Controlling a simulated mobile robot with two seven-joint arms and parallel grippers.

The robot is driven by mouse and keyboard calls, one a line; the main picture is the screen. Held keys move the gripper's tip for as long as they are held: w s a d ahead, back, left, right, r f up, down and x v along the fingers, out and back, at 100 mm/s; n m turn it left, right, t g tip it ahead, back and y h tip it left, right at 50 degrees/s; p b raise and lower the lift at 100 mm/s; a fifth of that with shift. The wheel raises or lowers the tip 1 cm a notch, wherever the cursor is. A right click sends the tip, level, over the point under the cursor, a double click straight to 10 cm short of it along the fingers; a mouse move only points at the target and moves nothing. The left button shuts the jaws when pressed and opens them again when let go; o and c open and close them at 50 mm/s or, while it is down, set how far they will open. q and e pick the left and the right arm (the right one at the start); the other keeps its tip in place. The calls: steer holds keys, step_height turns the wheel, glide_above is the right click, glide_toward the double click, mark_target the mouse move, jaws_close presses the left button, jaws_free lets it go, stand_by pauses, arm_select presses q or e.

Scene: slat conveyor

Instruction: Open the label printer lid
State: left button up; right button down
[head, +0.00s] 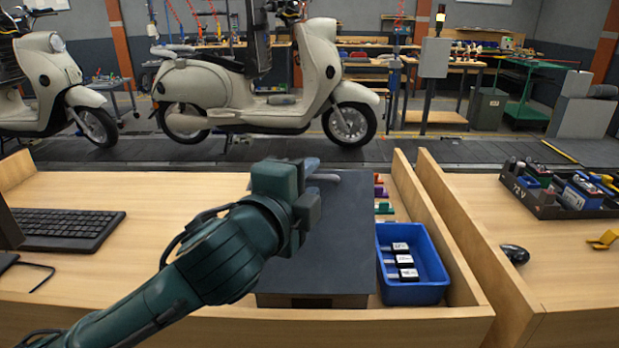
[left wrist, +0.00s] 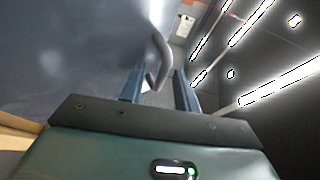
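The label printer's lid (head: 335,255) is a broad dark grey panel on the bench in the head view. It appears to lie down over the printer body, but I cannot tell if it is slightly raised. A curved grey handle (head: 325,177) shows at its far edge. My left gripper (head: 308,168) is at that edge, with the arm passing over the lid's left side. In the left wrist view, the handle (left wrist: 162,58) lies between the two parted fingers of my left gripper (left wrist: 160,88). Its lower end shows a gap to the right finger. My right gripper is not in view.
A blue bin (head: 425,290) with several labelled items stands right of the printer, beside a wooden divider (head: 425,215). A keyboard (head: 65,230) lies at the left. A dark crate (head: 545,208) and a black mouse (head: 515,254) are on the right bench. Scooters (head: 255,85) stand behind.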

arm_select(q)
steer(key=shift+s, duration=0.1)
steer(key=shift+c, duration=0.4)
jaws_close()
